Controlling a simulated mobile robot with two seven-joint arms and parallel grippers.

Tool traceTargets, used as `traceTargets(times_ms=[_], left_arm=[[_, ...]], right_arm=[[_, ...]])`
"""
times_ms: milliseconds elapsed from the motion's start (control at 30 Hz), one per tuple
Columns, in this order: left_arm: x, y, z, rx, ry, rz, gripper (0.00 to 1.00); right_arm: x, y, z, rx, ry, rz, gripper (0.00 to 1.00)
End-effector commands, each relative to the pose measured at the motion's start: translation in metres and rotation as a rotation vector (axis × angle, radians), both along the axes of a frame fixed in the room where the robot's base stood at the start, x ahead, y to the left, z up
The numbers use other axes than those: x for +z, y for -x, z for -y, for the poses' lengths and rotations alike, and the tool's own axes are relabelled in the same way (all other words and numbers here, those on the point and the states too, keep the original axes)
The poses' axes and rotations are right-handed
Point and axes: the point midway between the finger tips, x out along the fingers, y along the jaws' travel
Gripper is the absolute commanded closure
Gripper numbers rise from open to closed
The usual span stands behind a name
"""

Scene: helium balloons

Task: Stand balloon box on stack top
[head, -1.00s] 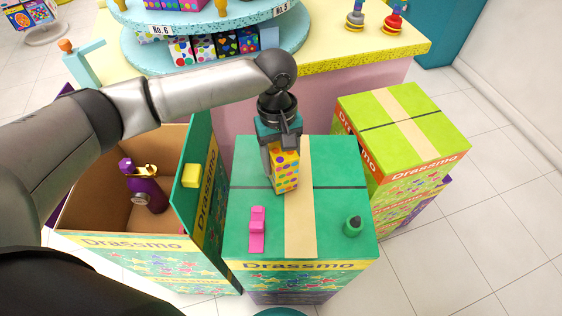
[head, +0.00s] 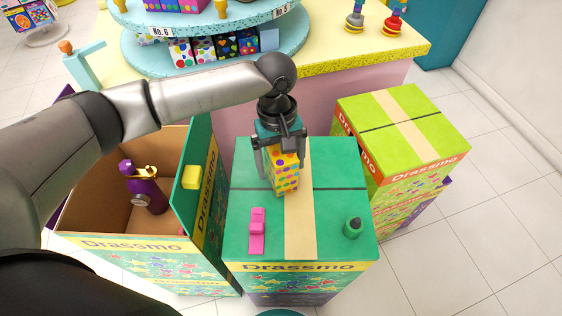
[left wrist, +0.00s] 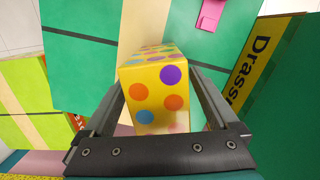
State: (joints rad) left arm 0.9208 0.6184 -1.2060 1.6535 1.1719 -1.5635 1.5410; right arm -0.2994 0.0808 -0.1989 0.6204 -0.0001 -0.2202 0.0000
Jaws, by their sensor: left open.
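The balloon box, yellow with coloured dots (head: 286,178), stands upright on the green top of the closed carton stack (head: 335,213) in the head view. My left gripper (head: 281,172) is above and around it, fingers spread to either side. In the left wrist view the box (left wrist: 155,88) shows between the open fingers (left wrist: 160,105), with a gap visible beside it. My right gripper is not in view.
An open carton (head: 95,219) at left holds a purple canister (head: 148,191). A lime carton (head: 412,125) stands at right, and the counter (head: 365,64) behind.

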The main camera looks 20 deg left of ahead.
Motion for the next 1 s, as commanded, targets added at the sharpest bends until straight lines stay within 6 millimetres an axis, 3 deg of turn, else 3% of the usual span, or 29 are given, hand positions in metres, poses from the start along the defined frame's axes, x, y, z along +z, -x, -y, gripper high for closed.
traceTargets(times_ms=[600,1000], left_arm=[[0.109,-0.011,-0.008,0.001,0.001,0.002,0.06],[0.12,-0.011,-0.009,0.0,0.001,-0.001,0.06]], right_arm=[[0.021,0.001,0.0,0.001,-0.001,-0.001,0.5],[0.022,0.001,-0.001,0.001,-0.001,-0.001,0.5]])
